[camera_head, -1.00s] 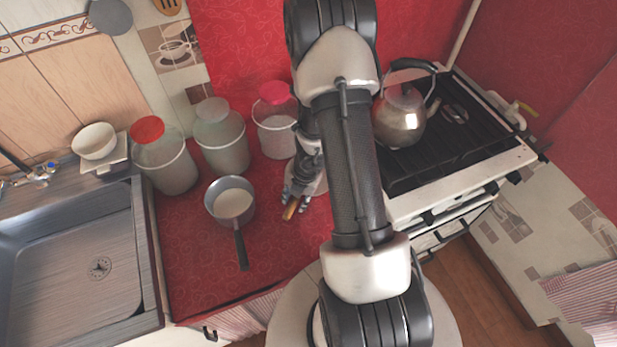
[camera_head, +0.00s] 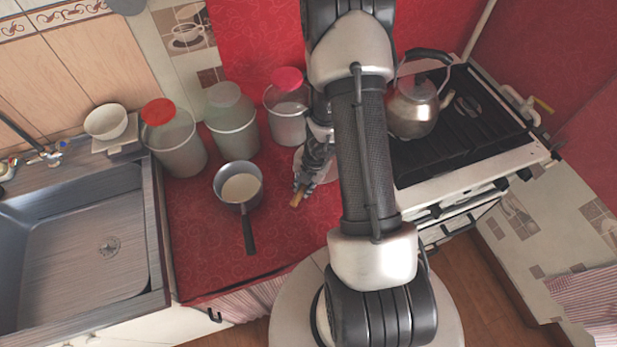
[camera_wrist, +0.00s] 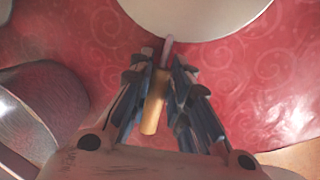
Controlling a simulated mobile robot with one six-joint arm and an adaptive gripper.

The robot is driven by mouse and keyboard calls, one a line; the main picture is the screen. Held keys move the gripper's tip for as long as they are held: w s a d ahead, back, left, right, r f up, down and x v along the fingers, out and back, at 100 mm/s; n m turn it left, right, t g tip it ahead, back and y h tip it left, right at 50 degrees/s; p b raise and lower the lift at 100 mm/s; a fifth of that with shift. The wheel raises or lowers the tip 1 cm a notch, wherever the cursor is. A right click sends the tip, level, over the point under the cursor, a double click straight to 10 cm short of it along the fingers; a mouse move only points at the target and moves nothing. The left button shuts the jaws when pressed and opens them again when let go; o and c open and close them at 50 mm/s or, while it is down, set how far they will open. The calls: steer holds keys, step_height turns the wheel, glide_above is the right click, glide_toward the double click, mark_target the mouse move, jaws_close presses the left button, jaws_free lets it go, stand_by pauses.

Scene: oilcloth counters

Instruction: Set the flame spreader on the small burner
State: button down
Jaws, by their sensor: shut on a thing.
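My gripper (camera_wrist: 160,95) is shut on the wooden handle (camera_wrist: 152,105) of the flame spreader. The flame spreader's pale round plate (camera_wrist: 195,14) is at the top of the wrist view, ahead of the fingertips, over the red cloth. In the head view, the handle (camera_head: 298,197) and part of the plate (camera_head: 327,172) show left of my arm. I cannot tell if the plate touches the counter. The stove (camera_head: 462,150) is to the right, with a bare burner (camera_head: 467,104) at its back right. Other burners are hidden or unclear; I cannot tell which is small.
A metal kettle (camera_head: 412,112) stands on the stove's left side. A saucepan (camera_head: 240,186) with pale contents sits left of my gripper, its handle toward the front. Jars (camera_head: 178,150) line the back. The sink (camera_head: 85,240) is at far left.

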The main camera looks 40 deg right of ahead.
step_height(320, 180, up, 28)
steer(key=p, duration=2.4)
steer(key=shift+w+a+f, duration=0.1)
steer(key=w+a+f+m+g+h+b, duration=0.1)
steer(key=w+a+f+m+b, duration=0.1)
steer(key=a+m+b, duration=0.5)
steer(key=w+a+f+m+g+h+b, duration=0.1)
steer(key=a+f+m+b, duration=0.4)
steer(key=m+b, duration=0.9)
steer(key=shift+w+a+m+h, duration=0.55)
steer(key=shift+a+m+h, duration=0.05)
steer(key=shift+a+m, duration=0.65)
steer(key=shift+d, duration=0.1)
